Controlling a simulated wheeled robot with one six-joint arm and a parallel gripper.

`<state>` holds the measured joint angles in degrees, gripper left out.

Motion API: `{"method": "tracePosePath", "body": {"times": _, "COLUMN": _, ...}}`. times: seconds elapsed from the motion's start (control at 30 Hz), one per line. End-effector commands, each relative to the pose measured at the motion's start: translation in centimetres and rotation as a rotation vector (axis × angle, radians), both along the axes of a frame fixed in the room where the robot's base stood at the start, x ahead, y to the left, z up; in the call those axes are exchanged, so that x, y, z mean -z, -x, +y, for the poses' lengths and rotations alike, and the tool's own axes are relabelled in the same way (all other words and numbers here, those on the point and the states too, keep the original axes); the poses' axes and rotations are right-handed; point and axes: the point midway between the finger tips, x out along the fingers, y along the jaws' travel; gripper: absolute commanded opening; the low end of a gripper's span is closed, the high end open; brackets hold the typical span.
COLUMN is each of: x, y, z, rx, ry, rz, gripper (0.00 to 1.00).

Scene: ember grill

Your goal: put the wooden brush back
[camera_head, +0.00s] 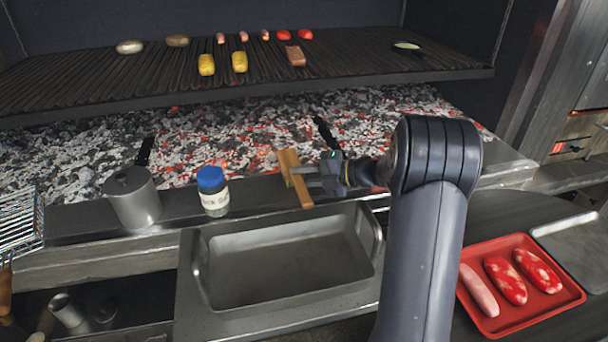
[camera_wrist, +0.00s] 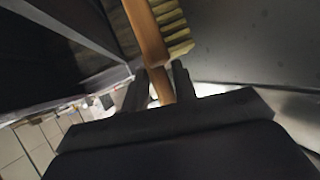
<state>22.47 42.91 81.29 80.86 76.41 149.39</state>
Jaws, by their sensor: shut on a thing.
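My gripper (camera_head: 318,176) is shut on the wooden brush (camera_head: 294,178) and holds it above the front ledge of the grill, over the back edge of the metal pan. The brush has a plain wooden body and hangs tilted, one end toward the coals. In the wrist view, the brush's wooden handle (camera_wrist: 146,37) passes between the two fingers (camera_wrist: 158,82), and its pale bristles (camera_wrist: 175,25) face right.
A metal canister (camera_head: 132,198) and a blue-lidded jar (camera_head: 213,192) stand on the ledge to the left. The deep metal pan (camera_head: 205,285) is empty. A red tray (camera_head: 565,291) with meat is at right. Glowing coals (camera_head: 230,135) lie behind, under the grill rack (camera_head: 120,88) bearing food.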

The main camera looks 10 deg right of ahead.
Motion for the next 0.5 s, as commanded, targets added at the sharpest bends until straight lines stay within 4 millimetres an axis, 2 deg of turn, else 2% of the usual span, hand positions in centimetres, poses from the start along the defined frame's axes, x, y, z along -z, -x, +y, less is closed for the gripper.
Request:
{"method": "tracePosePath", "body": {"times": 0.17, "x": 0.33, "y": -0.01, "z": 0.0, "rx": 0.0, "ry": 0.0, "rz": -0.001, "gripper": 0.0}}
{"method": "tracePosePath", "body": {"times": 0.2, "x": 0.37, "y": -0.01, "z": 0.0, "rx": 0.0, "ry": 0.0, "rz": -0.001, "gripper": 0.27}}
{"method": "tracePosePath", "body": {"times": 0.5, "x": 0.35, "y": -0.01, "z": -0.01, "rx": 0.0, "ry": 0.0, "rz": -0.001, "gripper": 0.52}}
